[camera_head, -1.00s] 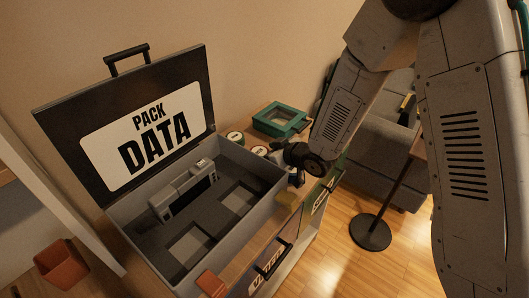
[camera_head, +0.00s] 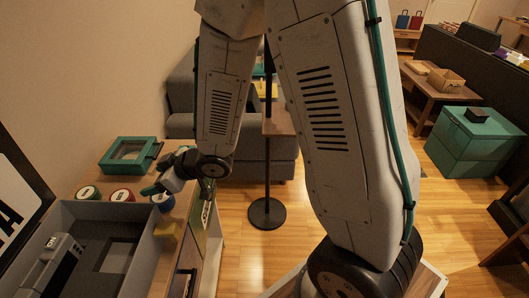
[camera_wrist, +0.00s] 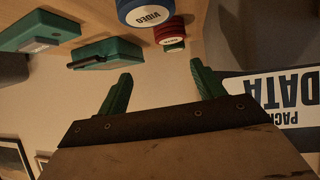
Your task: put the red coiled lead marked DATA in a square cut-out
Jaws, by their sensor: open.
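The red coiled lead (camera_head: 122,196) stands on the wooden top behind the case, between a green coil (camera_head: 88,193) and a blue coil (camera_head: 162,203). In the wrist view the red coil (camera_wrist: 170,33) shows beyond the blue one (camera_wrist: 146,12), which reads VIDEO; the red label is too small to read. The grey case (camera_head: 65,214) has a square cut-out (camera_head: 118,256) in its dark insert; its lower part is outside the picture. My gripper (camera_head: 157,188) is near the blue coil, fingers pointing left. The wrist view shows its green fingers (camera_wrist: 162,88) apart and empty.
A teal box with a clear window (camera_head: 130,153) stands behind the coils. A grey device (camera_head: 50,262) sits in the case, and the raised lid (camera_head: 18,200) is at left. A yellow piece (camera_head: 168,235) is at the case's right wall. A black-based stand (camera_head: 267,213) is on the floor.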

